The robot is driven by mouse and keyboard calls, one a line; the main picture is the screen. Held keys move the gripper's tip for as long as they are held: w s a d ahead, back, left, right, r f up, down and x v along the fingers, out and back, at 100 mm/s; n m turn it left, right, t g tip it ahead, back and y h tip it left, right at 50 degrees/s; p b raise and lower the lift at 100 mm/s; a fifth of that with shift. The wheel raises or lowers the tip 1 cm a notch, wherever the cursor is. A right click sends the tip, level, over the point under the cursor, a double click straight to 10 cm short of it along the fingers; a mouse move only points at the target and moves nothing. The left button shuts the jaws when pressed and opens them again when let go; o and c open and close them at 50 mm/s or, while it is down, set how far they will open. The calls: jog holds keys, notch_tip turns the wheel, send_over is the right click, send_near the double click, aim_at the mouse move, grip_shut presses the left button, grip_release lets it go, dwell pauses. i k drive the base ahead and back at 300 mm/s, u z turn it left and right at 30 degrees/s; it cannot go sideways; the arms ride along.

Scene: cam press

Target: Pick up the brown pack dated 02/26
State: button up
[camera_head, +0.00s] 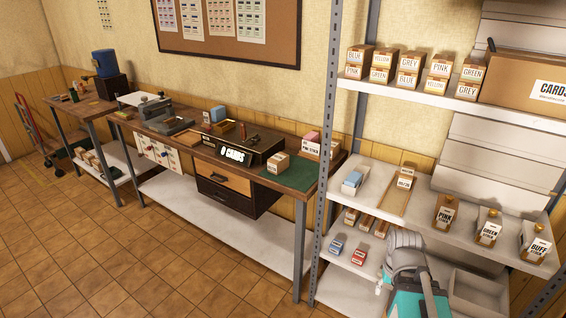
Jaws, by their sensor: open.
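A small brown pack (406,179) with a white label stands at the back end of a tan wooden tray (394,203) on the middle shelf. Its print is too small to read surely, so I cannot confirm the date 02/26. Other brown packs with colour-name labels stand on the top shelf (409,82); no date on them is legible. My grey and teal arm rises at the bottom right, in front of the lower shelves. I cannot make out my gripper or its fingers.
Bottles labelled PINK (445,214), GREEN (488,230) and BUFF (536,244) stand right of the tray. A blue-and-white box (353,181) is left of it. A metal post (326,150) bounds the rack's left side. Open tiled floor (150,265) lies left.

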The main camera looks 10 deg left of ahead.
aim_at(278, 163)
jog(key=z, duration=0.05)
jog(key=i, duration=0.85)
jog(key=u, duration=0.1)
